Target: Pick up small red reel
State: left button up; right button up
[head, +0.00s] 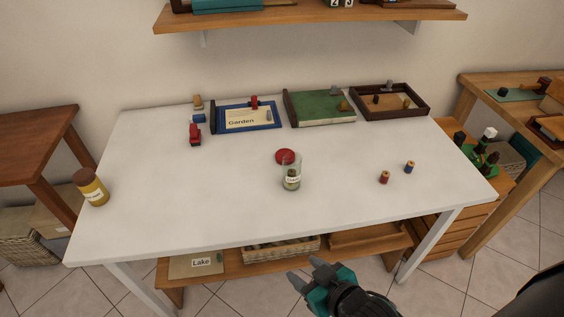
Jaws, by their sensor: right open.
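A small red reel (384,177) stands upright on the right part of the white table (230,212). A similar small blue reel (409,167) stands just to its right, a little further back, apart from it. My right gripper (305,270) is low in the head view, in front of the table's near edge. Its jaws are open and empty, well apart from the red reel. My left gripper is not in view.
A glass jar (291,179) with a red lid lying behind it stands left of the reels. A yellow jar (91,187) stands at the far left. The table between jar and reels is clear.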

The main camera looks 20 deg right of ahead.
aim_at(385, 175)
jog(key=z, duration=1.4)
jog(key=l+z, duration=0.2)
jog(key=i+l+z, duration=0.5)
jog(key=i+j, duration=0.05)
